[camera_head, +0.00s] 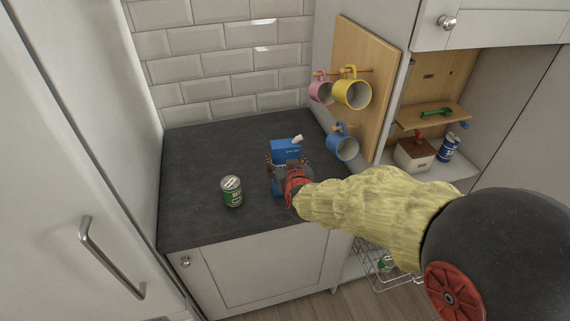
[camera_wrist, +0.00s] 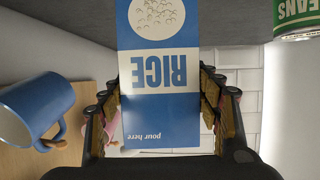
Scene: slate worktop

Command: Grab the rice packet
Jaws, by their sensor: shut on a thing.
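The rice packet (camera_head: 286,150) is a blue and white box on the slate worktop in the head view, with a small pale spout at its top. In the wrist view the rice packet (camera_wrist: 158,60) fills the middle, its "RICE" label upside down. My gripper (camera_head: 289,176) is at the packet, and in the wrist view my gripper (camera_wrist: 165,100) has one finger on each side of it. The fingers are shut on the packet.
A green can (camera_head: 232,191) stands left of the packet on the worktop (camera_head: 195,150). A blue mug (camera_head: 343,147), yellow mug (camera_head: 352,94) and pink mug (camera_head: 320,92) hang on a wooden board at right. The worktop's left and back are clear.

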